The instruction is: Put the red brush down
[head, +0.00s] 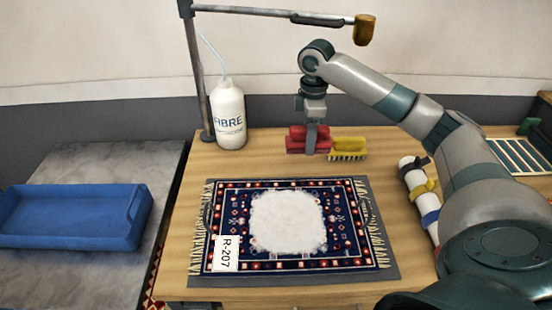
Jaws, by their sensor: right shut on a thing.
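The red brush (295,144) is at the back of the wooden table, behind the rug. My right gripper (311,146) points straight down and is shut on the red brush, covering part of its middle. The brush looks level and at about table height; I cannot tell whether it touches the tabletop. A yellow brush (348,149) with its bristles down stands just right of the red one. My left gripper is not in view.
A patterned blue rug (230,195) with a white foamy patch (287,222) covers the middle of the table. A white FIBRE bottle (229,115) and a lamp post (200,90) stand at back left. A blue tray (70,218) sits left. A strapped white roll (420,190) lies right.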

